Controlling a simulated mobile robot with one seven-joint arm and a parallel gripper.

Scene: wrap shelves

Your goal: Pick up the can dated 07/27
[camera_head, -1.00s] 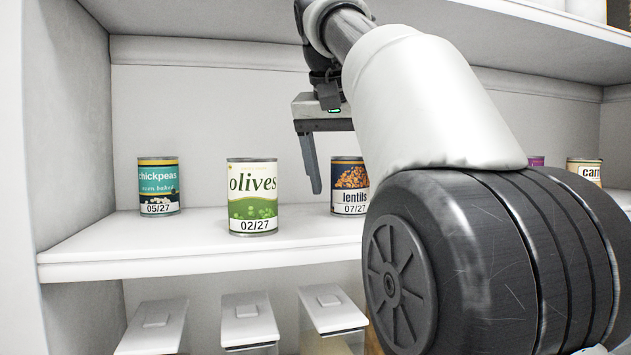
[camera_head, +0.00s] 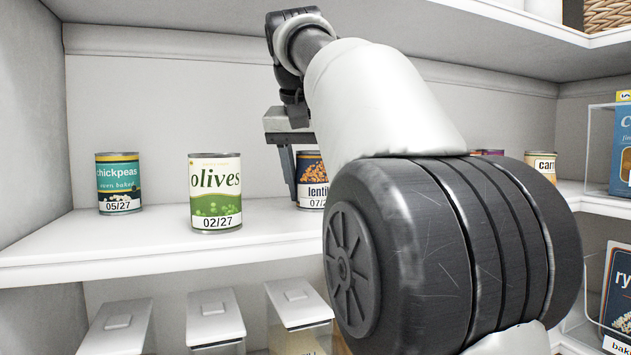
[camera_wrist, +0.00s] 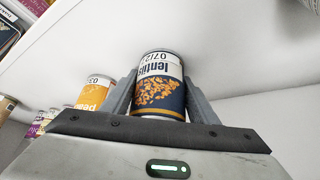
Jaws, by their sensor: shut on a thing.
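The lentils can (camera_head: 310,182), dark blue with an orange picture and a white date band, stands on the middle shelf; its date is partly hidden by my arm in the head view. In the wrist view the lentils can (camera_wrist: 158,88) appears upside down, its label starting 07/2. My gripper (camera_wrist: 158,92) is shut on it, one finger on each side. In the head view my gripper (camera_head: 292,160) shows one finger at the can's left side; the other is hidden behind my arm.
An olives can (camera_head: 216,195) dated 02/27 and a chickpeas can (camera_head: 119,184) dated 05/27 stand to the left. A carrots-like can (camera_head: 541,166) stands at right. A yellow can (camera_wrist: 95,92) is near the gripper. Lidded containers (camera_head: 215,318) stand below.

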